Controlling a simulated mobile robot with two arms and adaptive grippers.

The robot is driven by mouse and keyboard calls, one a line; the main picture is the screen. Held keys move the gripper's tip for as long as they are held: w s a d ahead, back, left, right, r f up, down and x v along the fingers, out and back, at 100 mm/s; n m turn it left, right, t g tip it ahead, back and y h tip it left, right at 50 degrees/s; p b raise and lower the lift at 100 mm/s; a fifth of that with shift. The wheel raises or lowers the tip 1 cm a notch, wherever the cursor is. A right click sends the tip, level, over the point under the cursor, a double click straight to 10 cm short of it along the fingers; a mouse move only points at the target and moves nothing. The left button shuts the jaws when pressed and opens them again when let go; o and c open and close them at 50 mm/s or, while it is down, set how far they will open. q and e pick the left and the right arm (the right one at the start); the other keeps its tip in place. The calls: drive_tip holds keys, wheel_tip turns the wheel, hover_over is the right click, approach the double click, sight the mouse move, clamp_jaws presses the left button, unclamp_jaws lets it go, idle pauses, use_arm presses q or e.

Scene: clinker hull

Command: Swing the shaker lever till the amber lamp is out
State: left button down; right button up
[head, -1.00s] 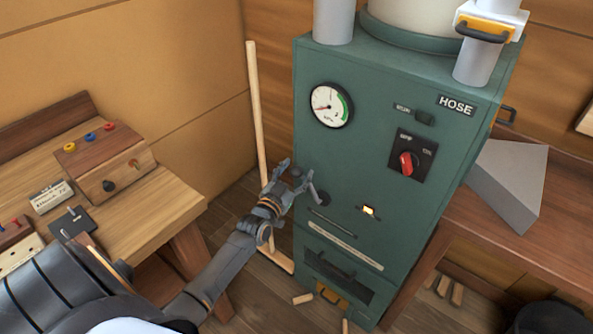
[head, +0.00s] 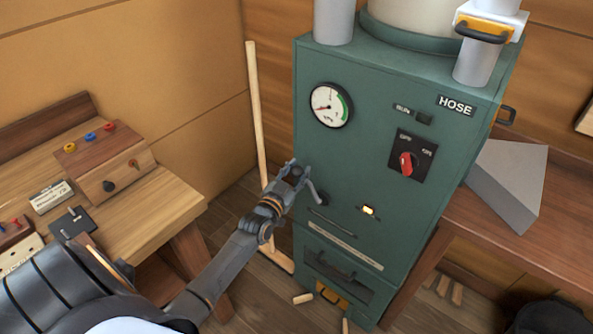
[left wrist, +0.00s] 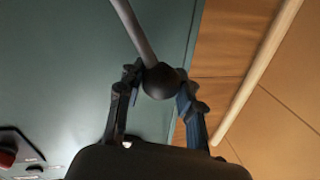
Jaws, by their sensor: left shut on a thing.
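The shaker lever (head: 312,191) is a grey rod on the front of the green cabinet (head: 370,185), coming out of a dark round pivot. In the left wrist view the lever's rod (left wrist: 136,32) ends in a black ball knob (left wrist: 161,81). My left gripper (head: 293,170) is shut on the knob, one finger on each side; the left wrist view shows its fingers (left wrist: 158,88) around it. The amber lamp (head: 368,210) on the cabinet front is lit. My right gripper is not in view.
A red rotary switch (head: 407,163) and a round gauge (head: 331,105) are on the cabinet front. A wooden pole (head: 256,115) leans behind my left gripper. A workbench (head: 165,205) stands at the left, and a bench with a grey wedge (head: 508,180) at the right.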

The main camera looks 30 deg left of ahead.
use_arm(q)
drive_tip(key=shift+s+d+r+m, duration=0.1)
drive_tip(key=shift+d+r+m, duration=0.2)
drive_tip(key=shift+d, duration=0.2)
drive_tip(key=d+m, duration=0.1)
drive_tip(key=d+m+p, duration=0.1)
drive_tip(key=d+m, duration=0.1)
drive_tip(key=d+m+t, duration=0.1)
drive_tip(key=shift+s+d+r, duration=0.2)
drive_tip(key=shift+d+r, duration=0.1)
drive_tip(key=shift+r, duration=0.05)
drive_tip(key=d+m, duration=0.1)
drive_tip(key=d+m+b, duration=0.1)
drive_tip(key=d+m, duration=0.1)
drive_tip(key=d+f+m+h, duration=0.1)
drive_tip(key=d+m, duration=0.1)
drive_tip(key=shift+s+t+b, duration=0.2)
drive_tip(key=shift+t+b, duration=0.1)
drive_tip(key=shift+t, duration=0.1)
drive_tip(key=shift+s+d+f+m+h+b, duration=0.1)
drive_tip(key=shift+d+f+m+h+b, duration=0.15)
drive_tip(key=shift+d+m+b, duration=0.35)
drive_tip(key=shift+d+f+m+h+b, duration=0.15)
drive_tip(key=shift+d+f+m+b, duration=0.15)
drive_tip(key=shift+d+m, duration=0.55)
drive_tip(key=shift+a+m, duration=0.15)
drive_tip(key=shift+m, duration=0.1)
